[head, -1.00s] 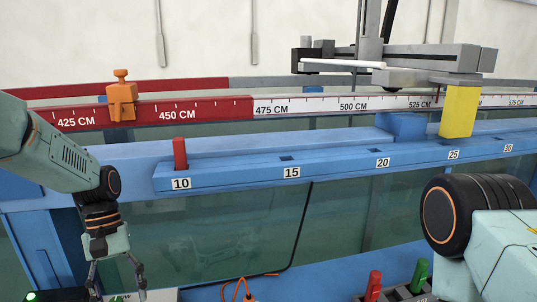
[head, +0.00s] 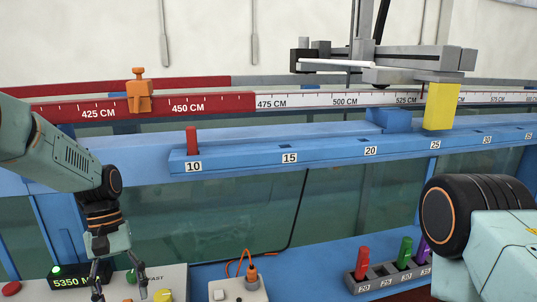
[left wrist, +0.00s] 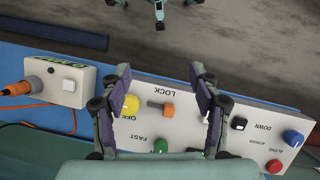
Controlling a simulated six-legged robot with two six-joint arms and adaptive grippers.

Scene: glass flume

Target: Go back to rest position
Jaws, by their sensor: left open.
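My left gripper (head: 118,281) hangs at the lower left of the head view, fingers pointing down and spread apart, with nothing between them. The fingers appear apart from the buttons. My right arm shows at the right edge of the head view, but its gripper is out of view.
A blue rail (head: 330,150) carries numbered slots, with a red peg (head: 192,141) at 10. A grey rack (head: 385,279) holds red, green and purple pegs. A white box (head: 238,290) with an orange cable sits beside the panel. An orange slider (head: 139,94) rides the scale.

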